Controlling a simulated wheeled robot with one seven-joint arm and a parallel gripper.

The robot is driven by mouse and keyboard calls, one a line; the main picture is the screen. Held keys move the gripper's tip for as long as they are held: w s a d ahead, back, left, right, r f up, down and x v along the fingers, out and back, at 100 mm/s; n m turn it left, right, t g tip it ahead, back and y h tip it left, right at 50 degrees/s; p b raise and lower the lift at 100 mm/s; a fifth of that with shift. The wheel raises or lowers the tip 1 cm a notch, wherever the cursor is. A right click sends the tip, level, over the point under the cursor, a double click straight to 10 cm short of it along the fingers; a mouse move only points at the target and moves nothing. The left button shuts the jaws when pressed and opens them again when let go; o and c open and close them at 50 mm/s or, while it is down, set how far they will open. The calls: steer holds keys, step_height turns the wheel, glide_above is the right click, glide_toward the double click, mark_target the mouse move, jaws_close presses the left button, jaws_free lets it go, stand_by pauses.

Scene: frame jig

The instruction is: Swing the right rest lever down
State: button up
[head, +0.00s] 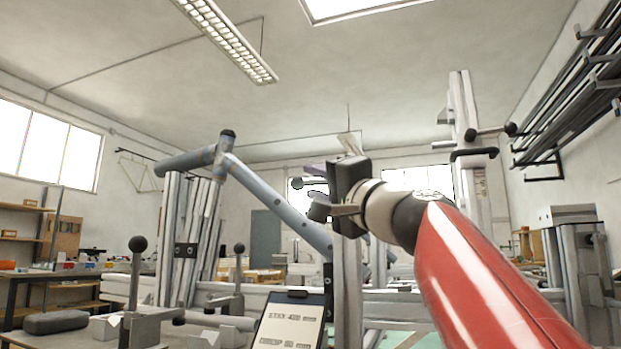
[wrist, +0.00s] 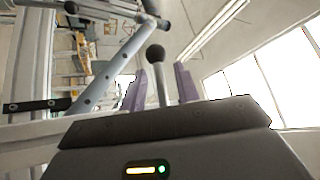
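My gripper (head: 314,182) points left in the middle of the head view, beside the blue-grey frame tube. In the wrist view its two purple fingers (wrist: 162,88) stand apart. A lever with a black ball knob (wrist: 156,53) and a grey rod shows between them, with gaps on both sides. The knob (head: 297,183) also shows left of the fingertips in the head view. The rod's base is hidden by my gripper. Two other ball-knob levers stand upright at lower left, one nearer (head: 138,243) and one further right (head: 239,248). I cannot tell for sure which is the right rest lever.
The blue-grey frame (head: 285,207) slopes close by my gripper, and it crosses the wrist view's upper left (wrist: 112,65). A clipboard (head: 290,322) stands below. A tall post (head: 467,150) with a clamp and knob rises at right. Shelves and benches line the left wall.

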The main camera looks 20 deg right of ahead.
steer(key=shift+w+a+r, duration=0.15)
steer(key=shift+w, duration=0.2)
jaws_close()
